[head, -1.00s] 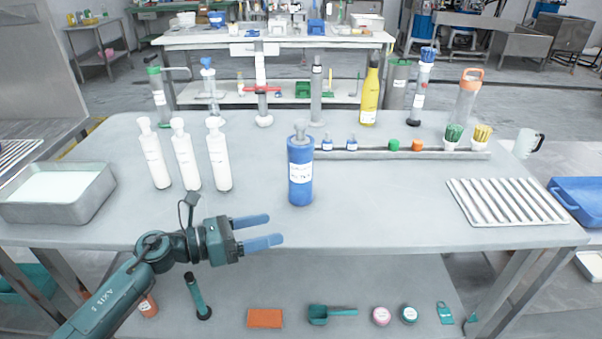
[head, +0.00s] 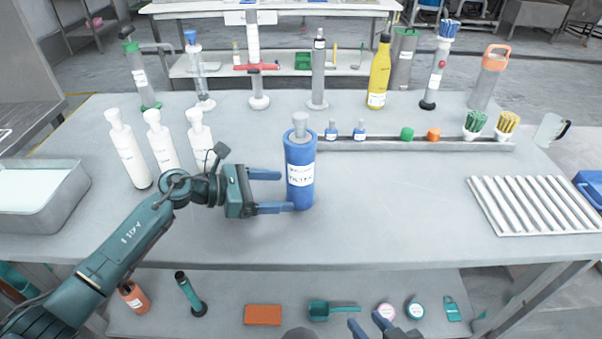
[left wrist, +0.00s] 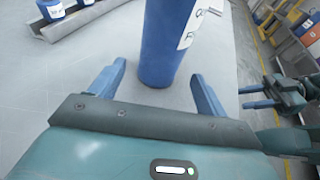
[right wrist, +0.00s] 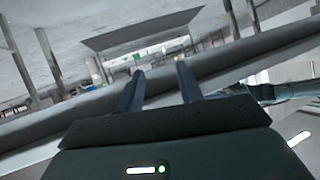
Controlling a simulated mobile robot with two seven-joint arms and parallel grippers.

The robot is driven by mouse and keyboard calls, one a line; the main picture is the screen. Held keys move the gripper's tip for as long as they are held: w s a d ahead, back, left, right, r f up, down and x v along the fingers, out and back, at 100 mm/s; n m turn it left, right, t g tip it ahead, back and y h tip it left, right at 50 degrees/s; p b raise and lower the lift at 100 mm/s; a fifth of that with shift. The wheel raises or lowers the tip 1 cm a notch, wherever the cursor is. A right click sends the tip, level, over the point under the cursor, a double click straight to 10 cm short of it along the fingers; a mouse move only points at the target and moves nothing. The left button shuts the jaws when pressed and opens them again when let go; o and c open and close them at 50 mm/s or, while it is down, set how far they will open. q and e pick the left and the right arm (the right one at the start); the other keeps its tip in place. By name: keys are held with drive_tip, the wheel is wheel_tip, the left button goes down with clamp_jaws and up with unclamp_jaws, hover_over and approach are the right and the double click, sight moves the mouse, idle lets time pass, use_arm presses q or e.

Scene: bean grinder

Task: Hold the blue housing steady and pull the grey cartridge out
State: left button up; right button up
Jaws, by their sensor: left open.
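The blue housing (head: 300,182) stands upright on the grey table, with a white label on its side. The grey cartridge (head: 299,125) sticks up out of its top. My left gripper (head: 282,191) is open at the left of the housing, its fingertips close to the housing's sides. In the left wrist view the housing (left wrist: 160,60) stands between and just ahead of the two open fingers. My right gripper (head: 367,322) is low at the bottom of the head view, in front of the table's edge. Its fingers are apart and empty in the right wrist view (right wrist: 160,75).
White bottles (head: 128,150) stand left of the housing. A rail (head: 375,146) with small items lies behind right, and a ribbed metal rack (head: 535,203) lies at the right. Taller bottles and stands line the back. The table right of the housing is clear.

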sight(292, 191)
use_arm(q)
drive_tip(key=b+x, duration=0.1)
drive_tip(key=x, duration=0.2)
drive_tip(key=shift+w+d+f+b, duration=0.1)
drive_tip(key=shift+d+f+b, duration=0.1)
drive_tip(key=shift+d+b, duration=0.15)
drive_tip(key=shift+w+d+f, duration=0.1)
drive_tip(key=shift+d, duration=0.15)
drive_tip(key=shift+w+d, duration=0.15)
drive_tip(key=shift+d, duration=0.15)
use_arm(e)
drive_tip(key=shift+w+f, duration=0.15)
drive_tip(key=shift+f, duration=0.3)
use_arm(q)
drive_tip(key=shift+c, duration=0.5)
